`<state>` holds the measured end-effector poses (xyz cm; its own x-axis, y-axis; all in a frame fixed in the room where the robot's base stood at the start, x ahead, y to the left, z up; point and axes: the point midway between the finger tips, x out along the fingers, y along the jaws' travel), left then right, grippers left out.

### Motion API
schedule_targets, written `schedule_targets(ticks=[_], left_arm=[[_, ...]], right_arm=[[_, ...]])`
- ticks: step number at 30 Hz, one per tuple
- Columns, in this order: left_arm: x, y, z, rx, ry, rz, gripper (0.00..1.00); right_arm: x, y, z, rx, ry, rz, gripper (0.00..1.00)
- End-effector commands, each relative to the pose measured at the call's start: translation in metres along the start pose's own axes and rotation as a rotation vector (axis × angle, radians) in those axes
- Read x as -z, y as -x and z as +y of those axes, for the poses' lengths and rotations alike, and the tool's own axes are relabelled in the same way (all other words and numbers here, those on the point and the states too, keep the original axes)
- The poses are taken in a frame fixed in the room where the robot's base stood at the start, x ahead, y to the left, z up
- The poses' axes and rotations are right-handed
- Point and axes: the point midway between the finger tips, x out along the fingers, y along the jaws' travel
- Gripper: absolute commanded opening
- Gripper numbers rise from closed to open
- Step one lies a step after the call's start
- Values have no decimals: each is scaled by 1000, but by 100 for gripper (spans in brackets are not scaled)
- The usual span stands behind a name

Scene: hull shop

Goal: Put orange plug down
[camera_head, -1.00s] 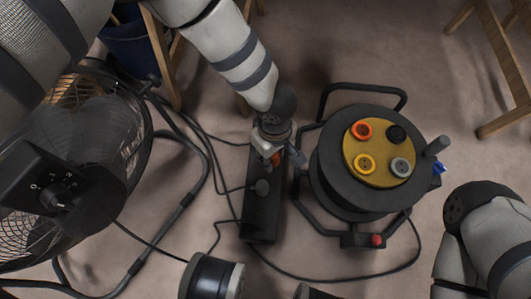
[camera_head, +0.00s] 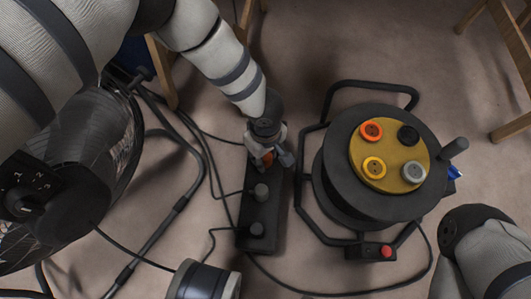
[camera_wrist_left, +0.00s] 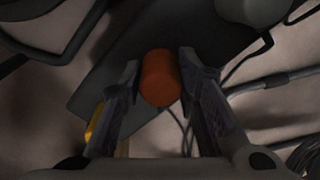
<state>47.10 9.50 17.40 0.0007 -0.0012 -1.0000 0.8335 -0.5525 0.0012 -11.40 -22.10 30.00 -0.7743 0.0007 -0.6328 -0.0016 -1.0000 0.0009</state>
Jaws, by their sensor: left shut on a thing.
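The orange plug (camera_head: 267,159) is between the fingers of my left gripper (camera_head: 270,159), over the far end of the black power strip (camera_head: 274,217). In the left wrist view the orange plug (camera_wrist_left: 160,78) is a round orange body between the two dark fingers of my left gripper (camera_wrist_left: 160,85), with the dark strip behind it. I cannot tell whether the plug touches the strip. Two dark plugs, one mid-strip (camera_head: 262,191) and one near its close end (camera_head: 257,229), sit on the strip. My right gripper is not in view.
A cable reel (camera_head: 340,190) with orange, black, yellow and grey sockets stands right of the strip. A fan (camera_head: 70,190) stands at the left. Cables run over the floor around the strip. Wooden legs (camera_head: 510,127) stand at the edges.

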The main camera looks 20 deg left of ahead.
Motion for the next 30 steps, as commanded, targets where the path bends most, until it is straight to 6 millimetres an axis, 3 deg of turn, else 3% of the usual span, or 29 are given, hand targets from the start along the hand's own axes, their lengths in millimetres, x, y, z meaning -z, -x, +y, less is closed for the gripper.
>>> schedule_targets(ticks=[1, 3, 13, 17, 24, 30], left_arm=[[0, -1, 0, 0, 0, 0, 34], [0, -1, 0, 0, 0, 0, 49], [0, 4, 0, -1, 0, 1, 49], [1, 32, 1, -4, 1, 2, 49], [1, 100, 1, -5, 1, 3, 49], [0, 125, 0, -2, 2, 1, 49]], right_arm=[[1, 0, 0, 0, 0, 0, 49], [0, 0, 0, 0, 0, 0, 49], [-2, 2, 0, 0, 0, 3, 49], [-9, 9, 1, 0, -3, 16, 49], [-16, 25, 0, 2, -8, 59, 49], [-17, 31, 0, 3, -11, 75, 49]])
